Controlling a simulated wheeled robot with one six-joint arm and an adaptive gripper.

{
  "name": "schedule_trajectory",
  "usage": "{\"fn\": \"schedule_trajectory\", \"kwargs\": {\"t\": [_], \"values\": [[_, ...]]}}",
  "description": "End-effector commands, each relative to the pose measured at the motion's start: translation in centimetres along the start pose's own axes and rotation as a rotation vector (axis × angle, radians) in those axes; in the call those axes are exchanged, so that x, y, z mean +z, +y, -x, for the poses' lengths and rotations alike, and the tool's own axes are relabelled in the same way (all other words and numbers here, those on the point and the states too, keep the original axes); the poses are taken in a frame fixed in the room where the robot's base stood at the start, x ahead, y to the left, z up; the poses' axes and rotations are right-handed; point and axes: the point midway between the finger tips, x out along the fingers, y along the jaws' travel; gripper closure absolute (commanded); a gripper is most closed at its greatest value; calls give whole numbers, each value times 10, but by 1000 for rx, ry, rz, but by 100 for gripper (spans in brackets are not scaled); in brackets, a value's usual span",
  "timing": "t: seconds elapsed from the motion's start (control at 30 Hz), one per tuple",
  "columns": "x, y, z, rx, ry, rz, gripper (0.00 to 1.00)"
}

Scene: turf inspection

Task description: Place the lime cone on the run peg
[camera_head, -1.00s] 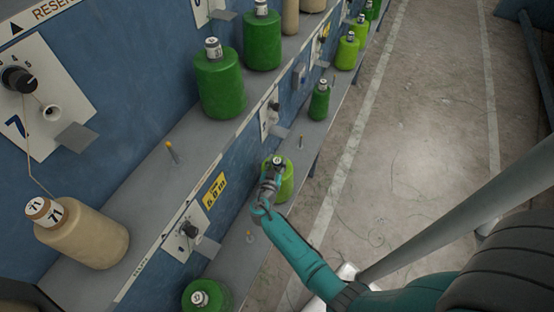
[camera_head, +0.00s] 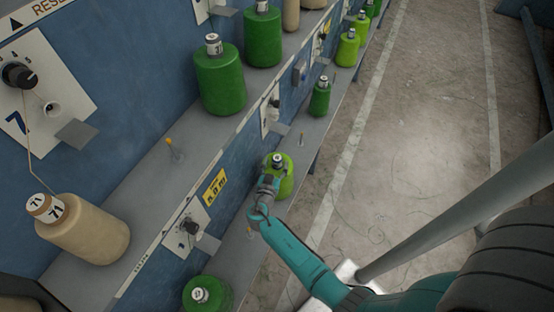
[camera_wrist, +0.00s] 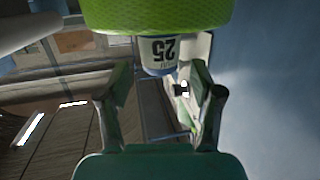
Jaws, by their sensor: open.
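The lime cone (camera_head: 283,182) stands upright on the lower shelf, with a white-labelled tube at its top. In the wrist view its lime body (camera_wrist: 160,15) fills the top edge, and its tube end reads 25 upside down. My gripper (camera_head: 270,178) is in front of the cone's near side and hides part of it. In the wrist view its two fingers (camera_wrist: 157,78) are apart, with the tube end just beyond their tips and nothing clamped. I cannot read which one is the run peg.
Green cones stand on the upper shelf (camera_head: 220,80) and lower shelf (camera_head: 320,98). Another green cone (camera_head: 206,293) is at the near end. Knob panels (camera_head: 187,230) line the blue wall. The floor at right is open.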

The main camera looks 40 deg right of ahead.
Motion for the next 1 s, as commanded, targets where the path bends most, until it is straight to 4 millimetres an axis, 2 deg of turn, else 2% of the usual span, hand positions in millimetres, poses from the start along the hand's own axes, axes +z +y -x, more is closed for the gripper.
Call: {"fn": "schedule_trajectory", "kwargs": {"t": [0.03,0.2,0.4,0.6,0.83,0.93,1.0], "values": [[1,-2,12,-6,0,1,34],[1,-1,47,-5,0,2,34],[0,-1,75,-4,1,1,34],[0,0,87,-2,0,1,34],[1,1,88,-3,-4,4,34],[11,10,93,-21,-38,31,34],[25,23,101,-54,-90,70,34]]}}
